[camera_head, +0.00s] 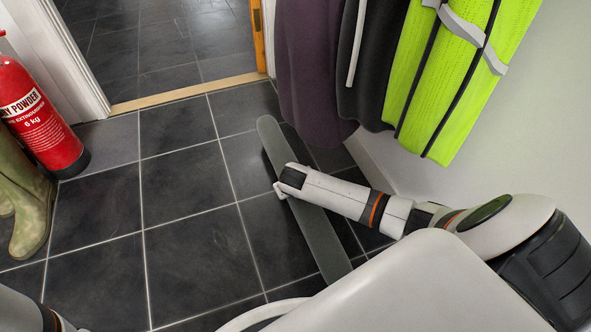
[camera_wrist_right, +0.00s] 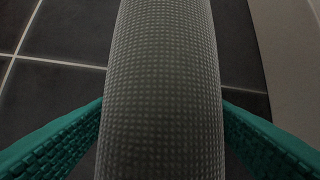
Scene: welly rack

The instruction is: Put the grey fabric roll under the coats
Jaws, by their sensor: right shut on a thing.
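The grey fabric roll (camera_head: 318,238) is long and slim and lies across the middle of the head view, its far end below the hanging coats. My right gripper (camera_head: 284,184) is shut on it near its middle. In the right wrist view the roll (camera_wrist_right: 160,85) runs up between the two green finger pads (camera_wrist_right: 160,130). Whether it touches the floor is hard to tell. The coats hang at the upper right: a purple one (camera_head: 312,75), a dark one (camera_head: 372,70) and a yellow-green one (camera_head: 455,75). Only part of my left arm shows at the lower left; its gripper is out of view.
A red fire extinguisher (camera_head: 45,120) and green wellies (camera_head: 28,205) stand at the left. A doorway with a wooden threshold (camera_head: 185,92) is at the back. The white wall (camera_head: 520,135) bounds the right. The dark tiled floor (camera_head: 190,235) is clear left of the roll.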

